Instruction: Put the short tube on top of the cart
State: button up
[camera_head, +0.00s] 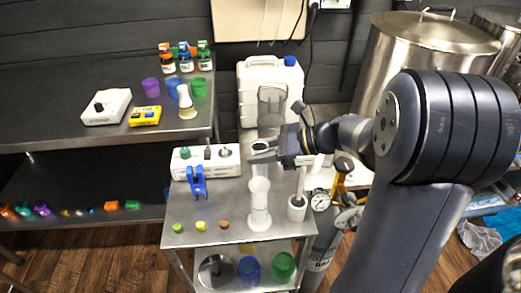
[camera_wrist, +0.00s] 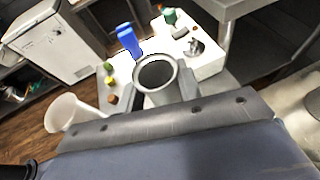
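The short tube (camera_wrist: 155,76), a grey open-topped cylinder, stands upright between the two fingers of my gripper (camera_wrist: 157,92) in the wrist view. Both fingers appear to touch its sides. In the head view my gripper (camera_head: 266,155) is over the small metal cart (camera_head: 190,232), with the tube's rim (camera_head: 261,146) at the fingertips. A taller white cylinder (camera_head: 260,203) with a wide foot stands on the cart just below. The tube's lower end is hard to make out against this cylinder.
The cart top also holds a white instrument box (camera_head: 200,160), a blue rack (camera_head: 197,184), several small caps (camera_head: 201,226) and a white holder (camera_head: 297,208). A white canister (camera_head: 246,95) stands behind.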

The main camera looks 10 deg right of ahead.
jog(key=o, duration=0.5)
jog(key=shift+r, duration=0.5)
jog(key=p+v, duration=0.1)
jog(key=v, duration=1.1)
jog(key=shift+f+p, duration=0.2)
jog(key=shift+p, duration=0.1)
